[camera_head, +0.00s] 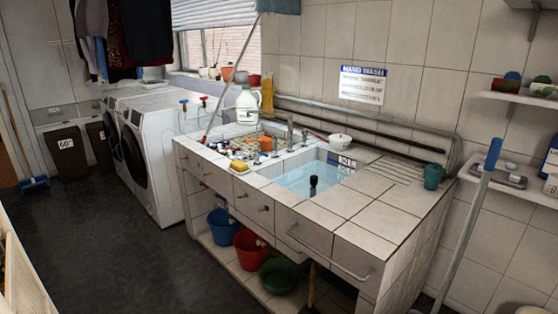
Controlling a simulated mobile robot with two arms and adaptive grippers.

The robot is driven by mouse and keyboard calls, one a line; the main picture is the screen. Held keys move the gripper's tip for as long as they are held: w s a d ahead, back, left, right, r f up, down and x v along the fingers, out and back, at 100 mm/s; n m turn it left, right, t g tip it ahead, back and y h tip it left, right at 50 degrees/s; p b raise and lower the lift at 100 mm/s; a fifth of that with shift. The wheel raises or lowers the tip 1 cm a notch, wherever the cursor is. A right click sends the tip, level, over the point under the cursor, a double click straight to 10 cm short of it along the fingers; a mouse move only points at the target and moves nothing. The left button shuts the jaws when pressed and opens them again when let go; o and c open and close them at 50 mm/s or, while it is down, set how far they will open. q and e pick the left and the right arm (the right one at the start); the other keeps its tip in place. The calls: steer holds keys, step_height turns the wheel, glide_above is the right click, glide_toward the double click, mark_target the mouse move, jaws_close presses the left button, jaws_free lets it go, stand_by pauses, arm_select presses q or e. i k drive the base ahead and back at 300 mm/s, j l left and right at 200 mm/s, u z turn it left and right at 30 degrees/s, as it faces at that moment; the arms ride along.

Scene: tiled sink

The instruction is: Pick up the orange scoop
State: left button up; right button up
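A small orange object (266,143), which looks like the scoop, is on the left part of the tiled sink counter, among several small items. It is too small in the view to make out its handle or which way it lies. Neither of my grippers shows in the head view.
The tiled counter (352,203) has a water-filled basin (300,181) with a dark upright object (313,184) in it. A white jug (246,105) stands behind the small items. A teal cup (433,177) is at the right end. Dark floor (130,245) is clear in front.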

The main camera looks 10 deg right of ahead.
mark_target(266, 143)
steer(key=i+j+u, duration=0.1)
steer(key=i+u, duration=0.3)
steer(key=i, duration=1.05)
steer(key=i+j+z, duration=0.1)
steer(key=i, duration=0.55)
steer(key=i+j, duration=0.1)
steer(key=i, duration=0.5)
steer(key=z, duration=0.05)
